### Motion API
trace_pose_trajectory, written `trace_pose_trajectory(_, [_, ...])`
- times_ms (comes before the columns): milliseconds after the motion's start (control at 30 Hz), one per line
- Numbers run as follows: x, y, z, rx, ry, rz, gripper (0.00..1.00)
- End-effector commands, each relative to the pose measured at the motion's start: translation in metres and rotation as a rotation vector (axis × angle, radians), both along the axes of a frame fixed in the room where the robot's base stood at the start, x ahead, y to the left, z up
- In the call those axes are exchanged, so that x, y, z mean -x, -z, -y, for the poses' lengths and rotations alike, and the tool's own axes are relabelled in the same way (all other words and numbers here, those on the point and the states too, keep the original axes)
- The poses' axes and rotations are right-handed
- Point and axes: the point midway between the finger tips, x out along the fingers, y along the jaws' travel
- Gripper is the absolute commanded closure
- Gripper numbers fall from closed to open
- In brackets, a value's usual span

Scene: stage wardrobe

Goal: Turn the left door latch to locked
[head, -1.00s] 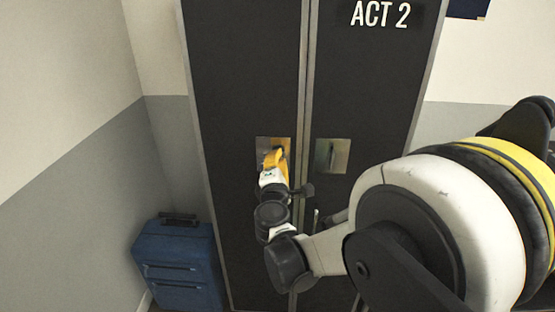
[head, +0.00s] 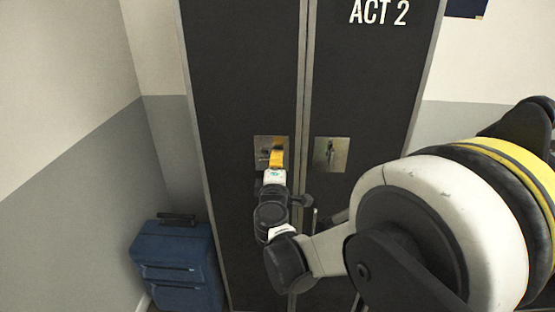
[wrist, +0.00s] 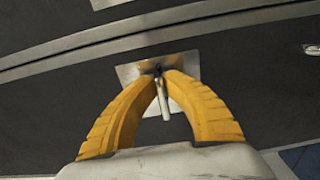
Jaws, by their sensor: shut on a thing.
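The left door latch has a square metal plate (head: 262,150) on the dark left door, beside the seam. In the wrist view its plate (wrist: 130,73) is partly behind my fingers. Its slim metal lever (wrist: 162,100) shows between the two yellow fingers and points toward the bottom of that picture. My gripper (head: 277,152) is at the right part of the plate. In the wrist view my gripper (wrist: 160,73) has its fingertips closed together on the lever's pivot end. In the head view the fingers hide most of the lever.
A similar latch plate (head: 331,154) with its lever is on the right door (head: 365,80), across the metal seam strip. A blue suitcase (head: 175,265) stands on the floor at the left, near the grey wall. My arm fills the lower right.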

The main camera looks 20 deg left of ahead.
Motion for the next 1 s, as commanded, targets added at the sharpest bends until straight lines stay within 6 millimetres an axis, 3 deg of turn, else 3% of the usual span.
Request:
trace_pose_trajectory(167, [0.000, -0.001, -0.001, 0.000, -0.002, 0.000, 1.00])
trace_pose_trajectory(200, [0.000, -0.001, -0.001, 0.001, -0.002, 0.000, 0.84])
trace_pose_trajectory(267, [0.000, -0.001, -0.001, 0.001, -0.002, 0.000, 0.68])
trace_pose_trajectory(667, [0.008, 0.000, 0.001, 0.001, -0.002, 0.000, 0.68])
trace_pose_trajectory(1000, [0.077, 0.000, 0.017, 0.001, -0.004, 0.000, 0.68])
